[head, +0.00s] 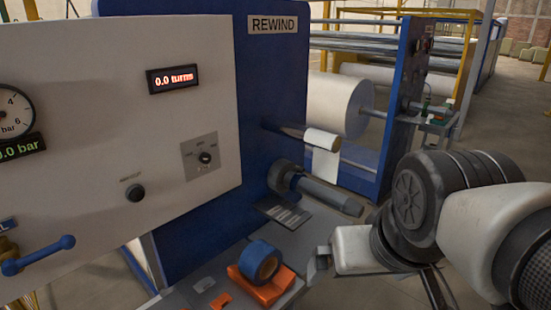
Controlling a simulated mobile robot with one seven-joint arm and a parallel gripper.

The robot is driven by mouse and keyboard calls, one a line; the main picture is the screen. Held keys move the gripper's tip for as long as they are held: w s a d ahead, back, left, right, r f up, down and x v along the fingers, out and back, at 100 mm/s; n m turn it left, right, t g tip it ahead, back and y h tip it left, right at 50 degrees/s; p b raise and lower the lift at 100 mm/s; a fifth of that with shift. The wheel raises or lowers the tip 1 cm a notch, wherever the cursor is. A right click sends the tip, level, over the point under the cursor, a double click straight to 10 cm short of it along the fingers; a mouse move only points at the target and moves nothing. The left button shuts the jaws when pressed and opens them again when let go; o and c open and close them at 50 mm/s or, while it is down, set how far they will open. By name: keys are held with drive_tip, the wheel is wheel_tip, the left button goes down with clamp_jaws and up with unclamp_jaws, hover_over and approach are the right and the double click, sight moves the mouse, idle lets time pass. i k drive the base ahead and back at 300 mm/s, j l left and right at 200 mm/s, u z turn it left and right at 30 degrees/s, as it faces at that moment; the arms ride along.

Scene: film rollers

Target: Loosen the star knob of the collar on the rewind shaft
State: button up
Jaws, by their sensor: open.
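The rewind shaft (330,196) is a grey tube sticking out to the right from the blue panel under the REWIND sign. A dark round collar-like part (284,178) sits at its root, against the panel. I cannot make out a star knob on it at this size. My gripper (318,263) is at the lower middle, below the shaft and to the right of the tape dispenser. It is open, seen side-on, with its fingers pointing left. It is apart from the shaft and the collar, and nothing shows between its fingers.
A small table holds a blue tape roll (263,260) in an orange dispenser (268,288). A dark ribbed plate (284,212) juts out below the shaft. The white panel (110,110) carries a display reading 0.0 turns (174,79), knobs and a blue lever (40,254). A large white roll (335,104) stands behind.

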sight(298, 170)
drive_tip(key=i+l, duration=0.1)
drive_tip(key=l, duration=0.25)
drive_tip(key=i+l+u, duration=0.1)
drive_tip(key=l, duration=0.25)
drive_tip(key=i+l, duration=0.15)
drive_tip(key=l, duration=0.2)
drive_tip(key=i+l+u, duration=0.1)
drive_tip(key=l, duration=0.25)
drive_tip(key=i+l+u, duration=0.1)
drive_tip(key=i+l, duration=0.2)
drive_tip(key=i+l+u, duration=0.1)
drive_tip(key=l, duration=0.3)
drive_tip(key=i+l+u, duration=0.1)
drive_tip(key=i, duration=0.35)
drive_tip(key=i+l+u, duration=0.15)
drive_tip(key=i+l, duration=0.25)
drive_tip(key=i, duration=0.1)
